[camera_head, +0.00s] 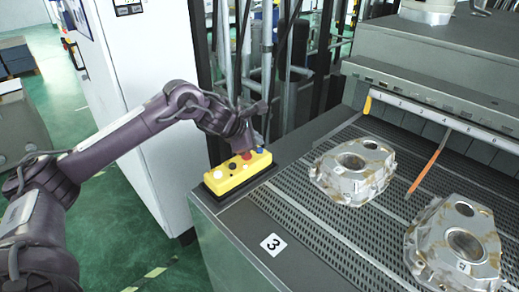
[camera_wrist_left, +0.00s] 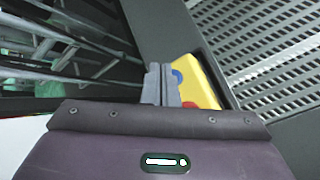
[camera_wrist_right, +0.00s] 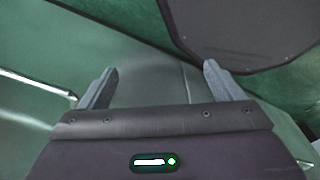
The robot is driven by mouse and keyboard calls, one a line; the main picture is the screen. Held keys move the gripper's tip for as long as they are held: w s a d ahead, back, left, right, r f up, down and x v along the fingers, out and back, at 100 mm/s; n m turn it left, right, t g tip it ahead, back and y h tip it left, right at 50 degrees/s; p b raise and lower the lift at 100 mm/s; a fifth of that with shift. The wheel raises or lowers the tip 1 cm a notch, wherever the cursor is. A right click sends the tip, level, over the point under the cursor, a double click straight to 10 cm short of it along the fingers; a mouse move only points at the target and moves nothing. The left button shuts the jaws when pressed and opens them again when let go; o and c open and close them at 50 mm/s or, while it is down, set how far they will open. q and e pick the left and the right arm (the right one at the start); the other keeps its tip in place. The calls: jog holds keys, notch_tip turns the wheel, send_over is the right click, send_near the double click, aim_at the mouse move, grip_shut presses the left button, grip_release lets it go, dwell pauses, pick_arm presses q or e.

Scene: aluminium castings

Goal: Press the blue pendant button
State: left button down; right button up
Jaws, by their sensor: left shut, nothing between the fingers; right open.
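The yellow pendant box (camera_head: 238,178) lies on the corner of the grey machine table, with white, black, red and blue buttons along its top. The blue button (camera_head: 260,150) is at its far end, beyond the red button (camera_head: 246,155). My left gripper (camera_head: 247,142) points down over that end and partly covers it. In the left wrist view its shut, empty fingers (camera_wrist_left: 160,72) appear just left of the blue button (camera_wrist_left: 177,76). I cannot tell whether they touch it. My right gripper (camera_wrist_right: 160,70) is open and empty, away from the pendant.
Two aluminium castings (camera_head: 352,185) (camera_head: 455,240) lie on the perforated table (camera_head: 318,235) right of the pendant. A white cabinet (camera_head: 145,75) stands behind my left arm. Dark posts and hoses (camera_head: 265,75) rise behind the pendant. Green floor shows at left.

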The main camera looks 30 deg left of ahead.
dwell(0.7)
pick_arm(q)
jog(key=shift+f+b, duration=0.4)
jog(key=shift+b, duration=0.1)
jog(key=shift+f+b, duration=0.5)
dwell(0.4)
jog(key=shift+r, duration=0.15)
jog(key=shift+r+p, duration=0.6)
jog(key=shift+r, duration=0.15)
notch_tip(320, 180, up, 5)
jog(key=p, duration=0.3)
dwell(0.4)
jog(key=shift+f, duration=0.1)
dwell(0.6)
